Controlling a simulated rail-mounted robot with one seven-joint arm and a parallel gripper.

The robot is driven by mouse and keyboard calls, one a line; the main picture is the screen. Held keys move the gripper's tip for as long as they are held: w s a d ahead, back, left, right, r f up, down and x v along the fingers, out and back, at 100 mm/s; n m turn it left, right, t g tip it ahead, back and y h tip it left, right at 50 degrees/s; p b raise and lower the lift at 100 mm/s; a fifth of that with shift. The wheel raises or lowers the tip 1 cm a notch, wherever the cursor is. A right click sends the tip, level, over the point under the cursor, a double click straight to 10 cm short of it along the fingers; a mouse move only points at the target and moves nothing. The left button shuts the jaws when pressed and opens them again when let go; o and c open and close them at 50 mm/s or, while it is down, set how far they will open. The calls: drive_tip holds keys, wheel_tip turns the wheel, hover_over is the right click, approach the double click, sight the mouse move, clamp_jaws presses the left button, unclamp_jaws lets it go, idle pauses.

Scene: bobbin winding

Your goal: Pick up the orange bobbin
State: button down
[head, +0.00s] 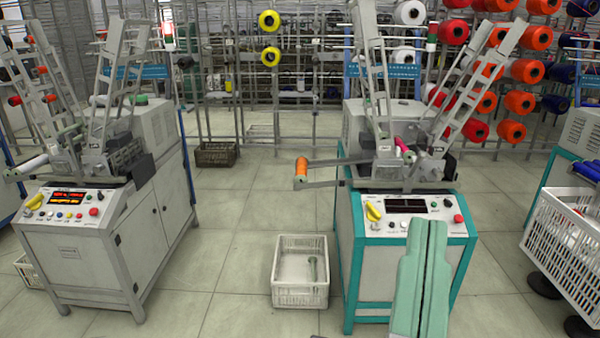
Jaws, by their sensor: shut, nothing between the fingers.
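The orange bobbin (301,167) sits at the outer end of a grey arm on the left side of the teal-framed winding machine (342,250). My gripper (428,226) shows as two pale green fingers pressed together, pointing up from the bottom of the view. It is shut and empty. It appears in front of the teal machine's front panel, to the right of and lower in the picture than the orange bobbin, well apart from it. The fingers hide part of the machine's front.
A white crate (300,290) with a greenish bobbin inside stands on the floor left of the teal machine. A second grey winding machine (85,270) stands at left. A white basket (560,245) is at right. Yarn racks (290,20) fill the back.

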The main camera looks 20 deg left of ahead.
idle(0.3)
drive_tip(key=c, duration=0.6)
unclamp_jaws()
